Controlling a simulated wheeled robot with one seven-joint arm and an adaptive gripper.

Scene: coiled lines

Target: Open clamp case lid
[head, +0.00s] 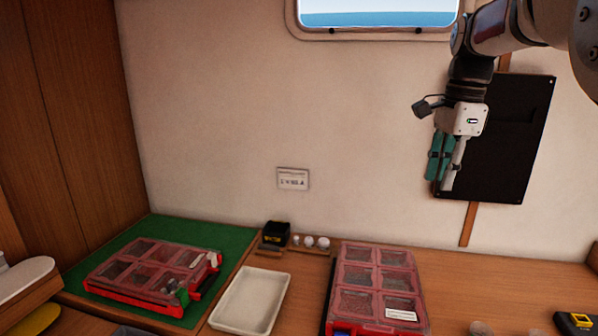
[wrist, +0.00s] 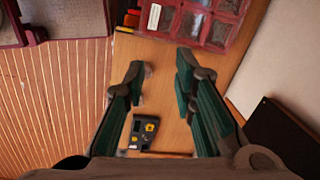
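Two red compartment cases with clear lids are in the head view, and I cannot tell which is the clamp case. One case (head: 153,273) lies on the green mat at left, with its lid down and small grey and green pieces near its right corner. The other case (head: 376,284) lies on the bench right of centre, lid down, with a white label at its front right. A red case with a white label also shows at the top of the wrist view (wrist: 205,24). My gripper (head: 441,172) is high above the bench at right, pointing down, open and empty; its green-padded fingers stand apart in the wrist view (wrist: 163,72).
A white tray (head: 252,300) lies between the cases. A black box (head: 276,234) and small white knobs (head: 310,242) sit behind. A dark wall panel (head: 515,140) is close beside my gripper. A black tray with yellow pieces (wrist: 145,131) is below it.

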